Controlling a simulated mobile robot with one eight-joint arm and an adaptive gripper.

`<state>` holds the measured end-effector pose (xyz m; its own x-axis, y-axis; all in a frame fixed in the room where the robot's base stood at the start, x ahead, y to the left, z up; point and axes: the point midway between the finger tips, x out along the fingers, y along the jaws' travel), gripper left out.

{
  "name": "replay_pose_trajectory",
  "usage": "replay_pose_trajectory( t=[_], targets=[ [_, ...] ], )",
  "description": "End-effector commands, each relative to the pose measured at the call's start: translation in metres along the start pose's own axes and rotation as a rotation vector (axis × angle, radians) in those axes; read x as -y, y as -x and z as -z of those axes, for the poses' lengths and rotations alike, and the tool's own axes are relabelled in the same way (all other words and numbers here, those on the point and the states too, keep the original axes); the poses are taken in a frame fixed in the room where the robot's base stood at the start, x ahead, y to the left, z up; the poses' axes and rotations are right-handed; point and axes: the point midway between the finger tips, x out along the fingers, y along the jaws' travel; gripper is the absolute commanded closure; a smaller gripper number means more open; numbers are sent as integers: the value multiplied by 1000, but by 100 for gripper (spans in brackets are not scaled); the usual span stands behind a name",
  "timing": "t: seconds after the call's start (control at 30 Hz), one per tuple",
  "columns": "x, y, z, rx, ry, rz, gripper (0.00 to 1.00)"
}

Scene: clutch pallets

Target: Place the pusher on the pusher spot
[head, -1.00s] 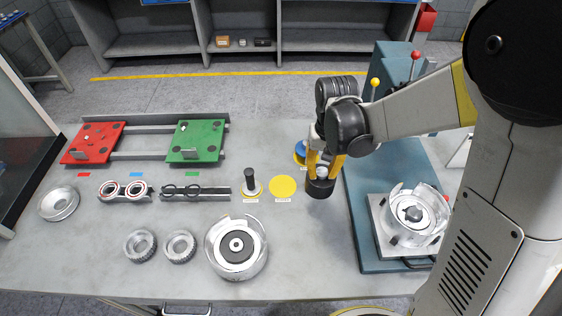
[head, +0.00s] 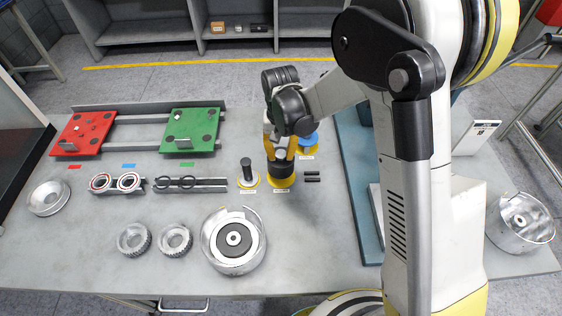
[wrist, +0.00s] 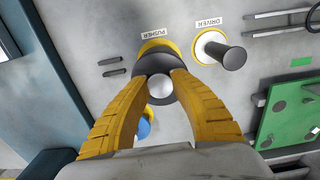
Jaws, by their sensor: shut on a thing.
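The pusher, a dark cylinder (head: 281,169) with a silver knob, is upright between the fingers of my gripper (head: 281,153). In the wrist view the two yellow fingers (wrist: 159,92) are shut on the knob, above the pusher's black body (wrist: 151,63). The pusher spot is a yellow disc (head: 283,183), mostly hidden beneath the pusher. Its yellow rim (wrist: 160,44) shows in the wrist view beside the PUSHER label. The pusher looks roughly centred over the disc. I cannot tell whether it touches the disc or hovers just above.
A blue part (head: 309,141) is behind right, and two small black bars (head: 312,176) lie to the right. A large metal housing (head: 234,240) sits in front. Red (head: 84,133) and green (head: 190,131) plates are back left.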

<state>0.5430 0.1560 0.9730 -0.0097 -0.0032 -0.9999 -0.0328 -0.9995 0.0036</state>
Motion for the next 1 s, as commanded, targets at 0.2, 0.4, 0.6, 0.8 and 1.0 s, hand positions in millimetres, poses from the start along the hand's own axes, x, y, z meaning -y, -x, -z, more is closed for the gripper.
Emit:
replay_pose_trajectory(
  t=[0.2, 0.4, 0.6, 0.8, 1.0],
  targets=[
    [0, -33, 1, 0, 0, 0, 100],
    [0, -35, 0, 0, 0, 0, 100],
    [-1, -39, 0, 0, 0, 0, 100],
    [-1, -38, 0, 0, 0, 0, 54],
    [-1, -35, 0, 0, 0, 0, 54]
  ],
)
